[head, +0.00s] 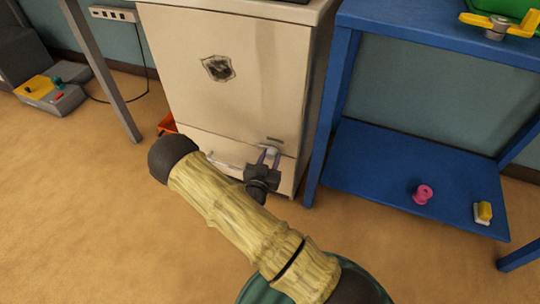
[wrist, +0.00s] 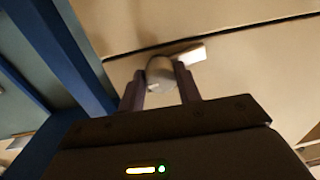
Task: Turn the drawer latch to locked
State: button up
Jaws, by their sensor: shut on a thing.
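The cream cabinet (head: 225,55) has a low drawer front (head: 206,143), seen below a dark seam. The drawer latch (wrist: 160,72) is a pale round knob with a short flat lever (wrist: 188,56) pointing right and slightly up, close under the seam in the wrist view. My gripper (head: 268,155) is at the right end of the drawer front. Its two fingers, also seen in the wrist view (wrist: 159,82), are shut on the knob, one on each side. In the head view the fingers partly hide the latch.
A blue shelf unit (head: 337,115) stands close to the cabinet's right side. Its lower shelf holds a pink spool (head: 423,194) and a yellow-and-white block (head: 483,212). A grey table leg (head: 102,70) stands at left. An orange object (head: 167,125) is beside the cabinet. The front floor is open.

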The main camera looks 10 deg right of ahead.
jog(key=n+p, duration=0.3)
jog(key=shift+r, duration=0.2)
jog(key=n+p, duration=0.3)
jog(key=n, duration=0.1)
jog(key=shift+n+p, duration=0.3)
jog(key=shift+n, duration=0.1)
jog(key=n+p, duration=0.1)
jog(key=n, duration=0.2)
jog(key=shift+g+p, duration=0.3)
jog(key=shift+g, duration=0.1)
jog(key=n, duration=0.4)
jog(key=shift+f+h+p, duration=0.15)
jog(key=shift+h+p, duration=0.25)
jog(key=shift+n, duration=0.3)
jog(key=o, duration=1)
jog(key=shift+c, duration=0.2)
jog(key=shift+s+a, duration=0.1)
